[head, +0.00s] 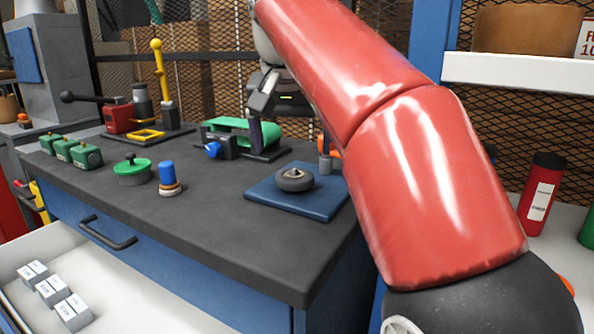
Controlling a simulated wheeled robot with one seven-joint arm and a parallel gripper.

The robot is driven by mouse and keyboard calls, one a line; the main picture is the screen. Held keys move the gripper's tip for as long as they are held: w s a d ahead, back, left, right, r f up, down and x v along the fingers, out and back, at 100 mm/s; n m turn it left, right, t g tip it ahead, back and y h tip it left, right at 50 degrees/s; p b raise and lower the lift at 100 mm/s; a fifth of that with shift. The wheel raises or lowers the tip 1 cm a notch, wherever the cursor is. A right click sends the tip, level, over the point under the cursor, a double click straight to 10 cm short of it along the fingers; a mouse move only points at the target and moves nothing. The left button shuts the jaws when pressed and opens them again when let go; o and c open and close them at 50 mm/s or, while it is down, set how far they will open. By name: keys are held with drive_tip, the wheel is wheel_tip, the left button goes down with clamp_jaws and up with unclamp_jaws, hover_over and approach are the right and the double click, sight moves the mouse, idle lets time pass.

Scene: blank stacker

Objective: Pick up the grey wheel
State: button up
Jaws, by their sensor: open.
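The grey wheel (295,180) lies flat on a blue square mat (268,194) near the right end of the dark workbench top. It is a dark grey disc with a small raised hub in its middle. My gripper (258,125) is open, behind and a little left of the wheel in the picture, apart from it and higher. Its fingers point down and nothing shows between them. My red arm comes in from the right and covers the area right of the mat.
A green belt device (240,128) stands behind the wheel, close to my gripper. A green-lidded pot (132,171), a blue-topped stamp (169,178) and several green blocks (86,156) stand to the left. An open drawer (140,290) holds grey boxes. The bench's front middle (225,230) is clear.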

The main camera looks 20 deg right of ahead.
sight(295, 170)
drive_tip(key=b+x, duration=0.1)
drive_tip(key=x, duration=0.6)
drive_tip(key=shift+w+f+b, duration=0.1)
drive_tip(key=shift+w+b, duration=0.2)
drive_tip(key=shift+b, duration=0.05)
drive_tip(key=c, duration=1.1)
